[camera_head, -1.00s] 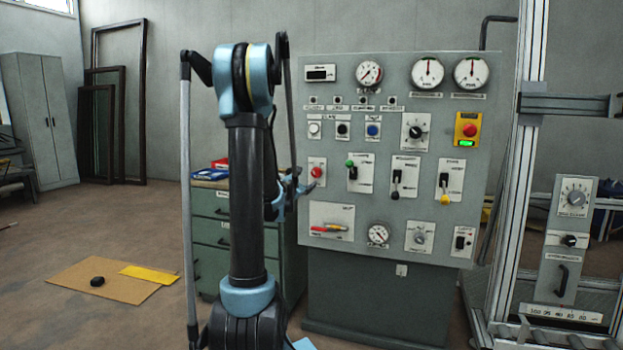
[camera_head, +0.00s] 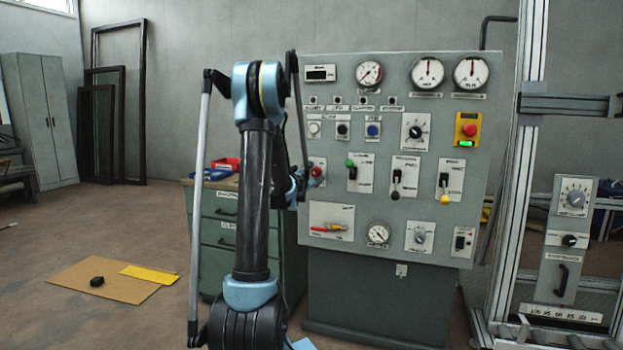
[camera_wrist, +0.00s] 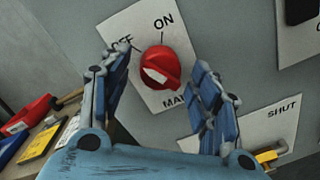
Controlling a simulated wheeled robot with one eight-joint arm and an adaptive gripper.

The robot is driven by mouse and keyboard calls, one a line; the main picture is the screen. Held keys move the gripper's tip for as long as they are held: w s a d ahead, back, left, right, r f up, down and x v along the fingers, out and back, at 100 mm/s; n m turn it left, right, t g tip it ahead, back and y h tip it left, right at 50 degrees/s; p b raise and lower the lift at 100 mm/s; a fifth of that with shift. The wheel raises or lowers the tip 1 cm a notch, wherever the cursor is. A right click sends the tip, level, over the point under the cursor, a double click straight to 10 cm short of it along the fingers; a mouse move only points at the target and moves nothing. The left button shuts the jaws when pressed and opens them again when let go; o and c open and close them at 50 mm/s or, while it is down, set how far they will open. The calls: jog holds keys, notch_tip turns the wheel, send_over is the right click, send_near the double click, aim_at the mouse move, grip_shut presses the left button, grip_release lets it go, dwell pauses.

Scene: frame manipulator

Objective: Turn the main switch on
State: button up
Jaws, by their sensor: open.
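The main switch is a red rotary knob (camera_wrist: 160,68) on a white plate marked ON, a partly hidden OFF, and MAIN. A white mark on the knob sits at its lower left, not toward ON. In the head view the switch (camera_head: 317,171) is at the panel's left edge. My gripper (camera_wrist: 160,62) is open, with one blue finger on each side of the knob. I see a gap beside the right finger; contact cannot be told. In the head view my gripper (camera_head: 302,184) is at the panel, partly hidden by my arm.
The grey control panel (camera_head: 392,215) carries several other knobs, levers and gauges close by. A white SHUT plate (camera_wrist: 262,125) with a yellow handle lies lower right. A green drawer cabinet (camera_head: 213,245) with items on top stands left of the panel.

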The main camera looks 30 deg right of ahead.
jog(key=shift+c, duration=0.3)
jog(key=c, duration=1)
jog(key=shift+a, duration=0.15)
jog(key=shift+m, duration=0.5)
jog(key=m, duration=0.4)
jog(key=shift+r+m+y, duration=0.1)
jog(key=shift+m+y, duration=0.2)
jog(key=m, duration=0.5)
jog(key=shift+s+d+r+m, duration=0.1)
jog(key=shift+d+m, duration=0.1)
jog(key=shift+m, duration=0.5)
